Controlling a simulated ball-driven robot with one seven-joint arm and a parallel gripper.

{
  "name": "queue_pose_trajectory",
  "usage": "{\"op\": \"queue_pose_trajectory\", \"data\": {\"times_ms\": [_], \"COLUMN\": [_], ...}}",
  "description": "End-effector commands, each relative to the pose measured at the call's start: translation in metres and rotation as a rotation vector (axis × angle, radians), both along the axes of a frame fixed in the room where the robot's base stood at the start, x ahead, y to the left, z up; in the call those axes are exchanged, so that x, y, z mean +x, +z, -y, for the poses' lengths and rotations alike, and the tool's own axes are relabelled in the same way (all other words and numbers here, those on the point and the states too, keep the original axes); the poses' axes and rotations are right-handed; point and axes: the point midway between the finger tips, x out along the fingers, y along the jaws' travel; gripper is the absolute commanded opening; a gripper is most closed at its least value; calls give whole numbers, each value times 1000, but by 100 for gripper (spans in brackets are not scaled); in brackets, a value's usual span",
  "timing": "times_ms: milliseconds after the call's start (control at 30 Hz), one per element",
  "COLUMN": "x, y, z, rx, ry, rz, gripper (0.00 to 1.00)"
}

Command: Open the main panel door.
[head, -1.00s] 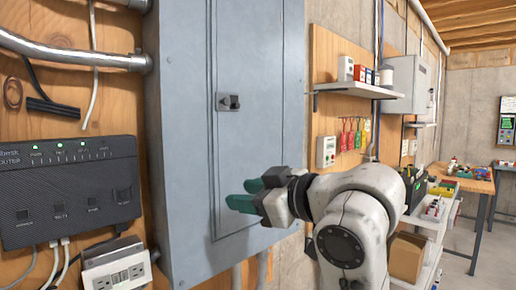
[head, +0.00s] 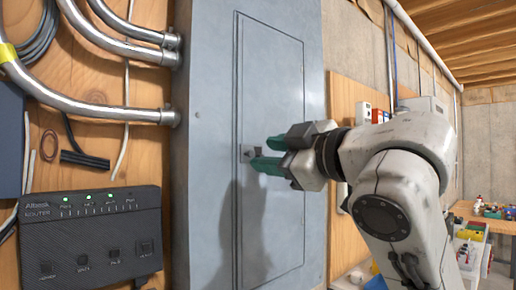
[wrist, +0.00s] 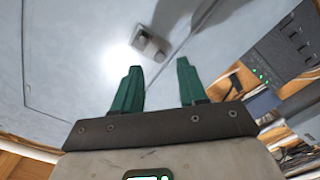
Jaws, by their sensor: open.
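The main panel door (head: 270,85) is a grey metal door, flush and shut in its grey cabinet (head: 205,210). Its small latch handle (head: 246,152) sits near the door's left edge in the head view, partly hidden by my gripper. My gripper (head: 267,155), with green fingers, is just right of the latch. In the wrist view, the latch (wrist: 150,44) shows beyond and between the open fingertips (wrist: 158,70). The fingers hold nothing. A gap shows between them and the latch in the wrist view.
A black router (head: 90,235) is mounted on the plywood wall left of the cabinet. Metal conduits (head: 100,108) enter the cabinet's left side. Shelving and a wooden workbench (head: 485,215) stand at the right.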

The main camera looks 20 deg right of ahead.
Motion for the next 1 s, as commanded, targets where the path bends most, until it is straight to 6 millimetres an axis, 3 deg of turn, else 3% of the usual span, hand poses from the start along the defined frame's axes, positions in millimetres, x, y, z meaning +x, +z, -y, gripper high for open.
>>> {"op": "queue_pose_trajectory", "data": {"times_ms": [100,300,667,1000], "x": [18,36,40,40], "y": [1,1,0,0], "z": [-6,-12,-13,-13], "rx": [0,1,0,0], "ry": [0,-1,-1,-1], "rz": [-3,-1,0,0], "gripper": [42,42,42,9]}}
